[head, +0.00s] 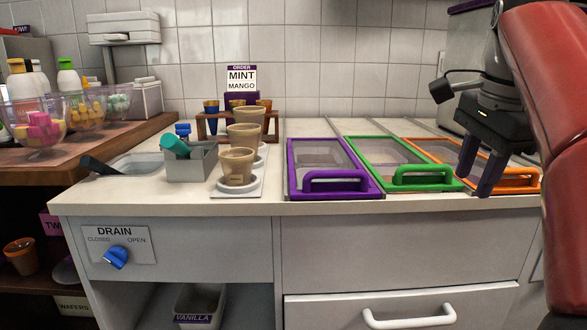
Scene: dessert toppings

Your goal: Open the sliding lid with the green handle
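The lid with the green handle (424,172) is the middle of three framed lids set in the white counter. Its green frame (372,170) surrounds a see-through pane and lies level with the lids on either side; it looks closed. My gripper (473,187) is at the right, its two dark fingers pointing down over the orange lid, to the right of the green handle. A gap shows between the fingertips and nothing is seen between them. I cannot tell how high the fingertips are above the orange handle.
A purple-handled lid (337,180) lies left of the green one and an orange-handled lid (504,180) right of it. Cups (238,166) on a white tray and a grey tool box (192,165) stand further left. The counter's front strip is clear.

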